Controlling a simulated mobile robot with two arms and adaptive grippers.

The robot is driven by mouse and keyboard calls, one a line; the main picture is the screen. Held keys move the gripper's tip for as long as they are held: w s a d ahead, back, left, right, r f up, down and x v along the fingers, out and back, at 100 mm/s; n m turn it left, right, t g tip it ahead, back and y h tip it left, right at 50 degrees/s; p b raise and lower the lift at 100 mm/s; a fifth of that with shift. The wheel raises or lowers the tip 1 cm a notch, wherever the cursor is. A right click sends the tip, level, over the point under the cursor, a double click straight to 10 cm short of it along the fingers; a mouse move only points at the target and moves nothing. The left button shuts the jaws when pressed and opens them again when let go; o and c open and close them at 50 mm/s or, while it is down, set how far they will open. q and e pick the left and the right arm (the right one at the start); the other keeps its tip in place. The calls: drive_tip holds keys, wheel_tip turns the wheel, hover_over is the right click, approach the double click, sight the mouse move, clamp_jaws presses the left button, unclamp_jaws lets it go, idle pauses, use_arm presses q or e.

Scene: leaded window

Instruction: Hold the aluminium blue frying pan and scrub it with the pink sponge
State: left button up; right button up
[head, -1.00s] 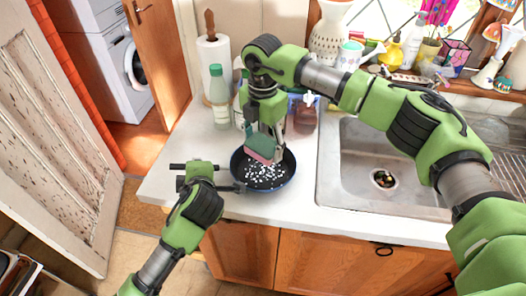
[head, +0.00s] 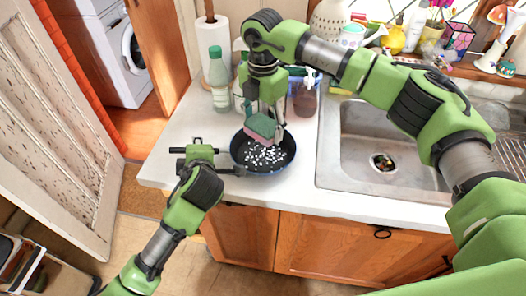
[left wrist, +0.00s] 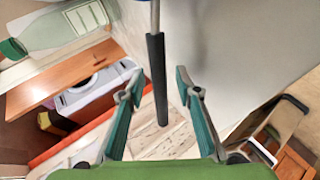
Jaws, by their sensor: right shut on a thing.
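The blue frying pan (head: 287,165) sits on the white counter, its dark inside scattered with white bits. My right gripper (head: 265,110) is shut on the sponge (head: 262,127), green on top with a pink underside. It holds the sponge tilted over the pan's back part. Whether the sponge touches the pan cannot be told. My left gripper (head: 205,160) is at the pan's left side, by the handle. In the left wrist view, the open left fingers (left wrist: 158,80) stand on both sides of the dark handle (left wrist: 157,90), with gaps visible.
A metal sink (head: 350,180) is to the right of the pan. A green-capped bottle (head: 218,80), a paper towel roll (head: 208,45) and a soap dispenser (head: 305,95) stand behind. The counter's front edge is close to the pan. Crowded sill items stand at the back right.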

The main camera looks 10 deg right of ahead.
use_arm(q)
drive_tip(key=v, duration=1.2)
